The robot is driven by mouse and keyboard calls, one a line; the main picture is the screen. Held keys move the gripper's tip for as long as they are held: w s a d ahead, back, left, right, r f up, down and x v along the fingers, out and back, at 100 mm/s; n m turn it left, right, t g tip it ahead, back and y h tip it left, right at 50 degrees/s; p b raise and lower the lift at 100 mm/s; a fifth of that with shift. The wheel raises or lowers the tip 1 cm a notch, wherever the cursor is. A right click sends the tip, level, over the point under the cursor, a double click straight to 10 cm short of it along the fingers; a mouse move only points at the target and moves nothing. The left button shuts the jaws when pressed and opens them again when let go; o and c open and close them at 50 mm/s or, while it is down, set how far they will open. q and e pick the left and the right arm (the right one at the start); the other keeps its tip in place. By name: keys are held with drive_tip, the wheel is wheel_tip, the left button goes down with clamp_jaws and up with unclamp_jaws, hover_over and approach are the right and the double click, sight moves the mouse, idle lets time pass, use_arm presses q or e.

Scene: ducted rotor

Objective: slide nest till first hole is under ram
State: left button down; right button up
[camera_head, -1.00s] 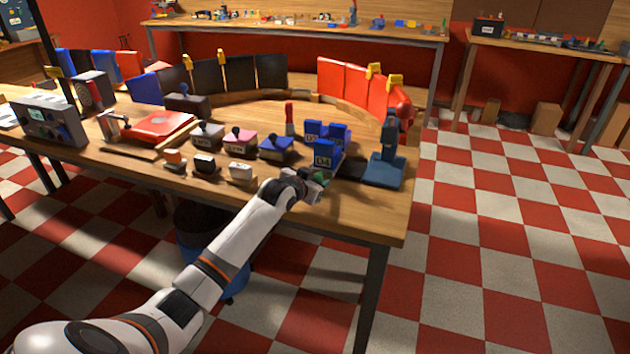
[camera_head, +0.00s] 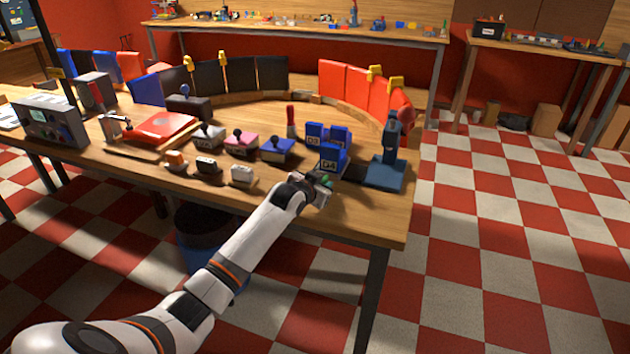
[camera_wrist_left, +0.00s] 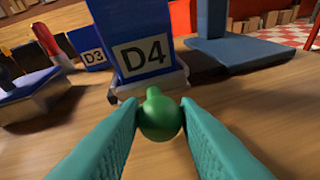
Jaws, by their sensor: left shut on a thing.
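My left gripper (camera_head: 322,184) is at the table's front edge area, in front of the blue bin marked D4 (camera_head: 328,160). In the left wrist view its teal fingers (camera_wrist_left: 160,115) are shut on a round green knob (camera_wrist_left: 160,118). Behind the knob is the low front of a grey block (camera_wrist_left: 150,85) below the D4 bin (camera_wrist_left: 145,40). I cannot clearly make out the nest or its holes. My right gripper is not in view.
More blue bins, one marked D3 (camera_head: 314,135), stand behind D4. A red-topped upright tool (camera_head: 291,121) is to their left. Several small lever boxes (camera_head: 241,143) and blocks fill the middle. The table front right of my gripper is clear.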

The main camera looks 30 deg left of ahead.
sight(368, 205)
use_arm(q)
drive_tip(key=w+d, duration=0.1)
drive_tip(key=d, duration=0.3)
drive_tip(key=w+d+p, duration=0.1)
drive_tip(key=d, duration=0.4)
drive_tip(key=w+d, duration=0.1)
drive_tip(key=d, duration=0.3)
drive_tip(key=shift+w+d, duration=0.1)
drive_tip(key=shift+d, duration=0.15)
drive_tip(key=shift+a, duration=0.1)
drive_tip(key=c, duration=1.1)
unclamp_jaws()
drive_tip(key=shift+s+p, duration=0.2)
drive_tip(key=shift+p, duration=0.1)
drive_tip(key=v, duration=1.1)
drive_tip(key=shift+s, duration=0.35)
drive_tip(key=shift+r, duration=0.15)
